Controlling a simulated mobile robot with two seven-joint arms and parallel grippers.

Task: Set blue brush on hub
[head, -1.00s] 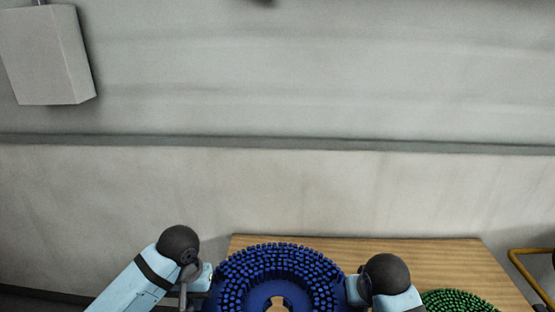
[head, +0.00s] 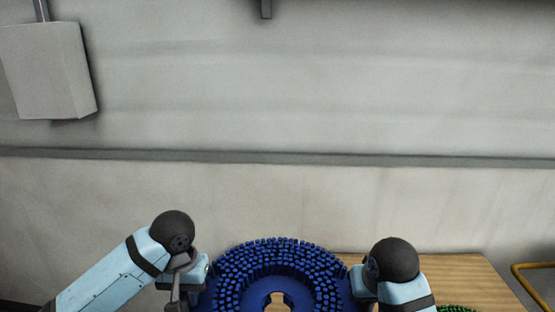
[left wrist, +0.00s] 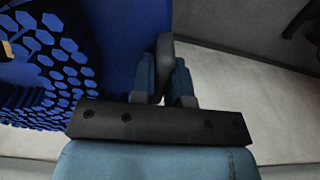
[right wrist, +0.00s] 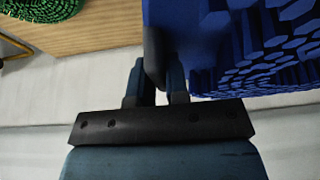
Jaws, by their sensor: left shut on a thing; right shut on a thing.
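The blue brush (head: 280,258) is a round disc with bristles facing up and a hole in the middle, at the bottom centre of the head view. My left gripper (head: 200,284) is shut on its left edge. The left wrist view shows the jaws (left wrist: 163,85) closed at the rim of the blue brush (left wrist: 112,45). My right gripper (head: 357,281) is shut on its right edge. The right wrist view shows those jaws (right wrist: 156,80) at the brush rim (right wrist: 185,30). The brush is held between both arms. No hub can be made out.
A wooden table top (head: 450,280) lies behind and to the right of the brush. A green brush (head: 457,308) lies on it at the bottom edge. A yellow rail (head: 530,285) stands at far right. A grey box (head: 48,70) hangs on the wall.

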